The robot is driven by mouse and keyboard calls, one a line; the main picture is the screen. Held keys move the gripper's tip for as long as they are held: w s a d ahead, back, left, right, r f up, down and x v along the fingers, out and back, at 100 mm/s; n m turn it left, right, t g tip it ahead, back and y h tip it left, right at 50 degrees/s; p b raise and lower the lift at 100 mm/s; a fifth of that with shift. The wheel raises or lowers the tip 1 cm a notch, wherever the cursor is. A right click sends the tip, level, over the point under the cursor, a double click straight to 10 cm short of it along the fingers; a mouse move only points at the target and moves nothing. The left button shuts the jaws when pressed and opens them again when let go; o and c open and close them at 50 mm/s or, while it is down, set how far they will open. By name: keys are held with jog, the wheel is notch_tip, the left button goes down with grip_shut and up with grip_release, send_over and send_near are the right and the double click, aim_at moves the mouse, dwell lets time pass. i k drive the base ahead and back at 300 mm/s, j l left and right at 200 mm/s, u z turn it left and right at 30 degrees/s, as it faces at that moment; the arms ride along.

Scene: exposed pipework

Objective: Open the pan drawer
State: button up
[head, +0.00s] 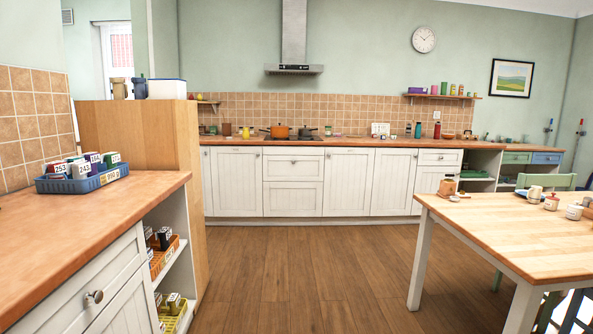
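Across the room, below the hob, a white unit has wide stacked fronts. An upper drawer front (293,170) sits above a lower drawer front (293,199). All of these fronts look closed and flush. I cannot tell from labels which one is the pan drawer. An orange pot (281,132) and a dark pan (307,132) stand on the hob above. My gripper is not in view.
A wooden counter (70,225) with a blue crate (84,178) fills the near left, ending at a tall wooden panel (150,160). A wooden table (510,222) with jars stands at right. The wooden floor (300,270) between them is clear up to the far cabinets.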

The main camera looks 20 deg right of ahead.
aim_at(300, 168)
jog(key=i+l+z, duration=0.2)
jog(key=i, duration=0.15)
jog(key=i+z, duration=0.15)
jog(key=i, duration=0.15)
jog(key=i+z, duration=0.3)
jog(key=i, duration=3.15)
jog(key=i+u, duration=0.1)
jog(key=i, duration=0.45)
jog(key=i+l+u, duration=0.15)
jog(key=i, duration=0.4)
jog(key=i+l+u, duration=0.1)
jog(key=i, duration=0.45)
jog(key=i+l+u, duration=0.25)
jog(key=i, duration=0.2)
